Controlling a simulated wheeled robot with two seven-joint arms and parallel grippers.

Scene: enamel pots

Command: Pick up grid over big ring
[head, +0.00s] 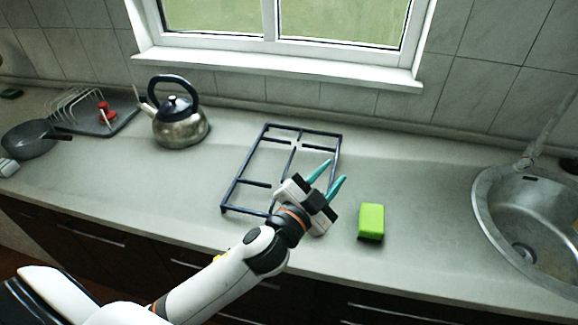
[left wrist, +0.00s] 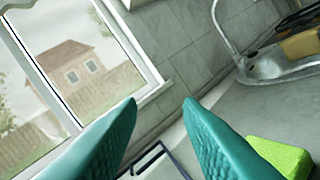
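The dark blue grid (head: 244,181), a rectangular stove grate with inward bars, lies flat on the grey counter below the window. My left gripper (head: 331,176) has two teal fingers and is open and empty. In the head view it covers the grid's right front part. In the left wrist view the fingers (left wrist: 160,115) stand apart, with a piece of the grid (left wrist: 153,160) low between them. Whether they touch it I cannot tell. I see no big ring that I can make out. My right gripper is not in view.
A green sponge (head: 371,221) lies right of the gripper. A kettle (head: 180,125) stands left of the grid, with a dish rack (head: 80,104) and a pan (head: 31,139) farther left. A sink (head: 532,225) is at right. Counter behind the sponge is clear.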

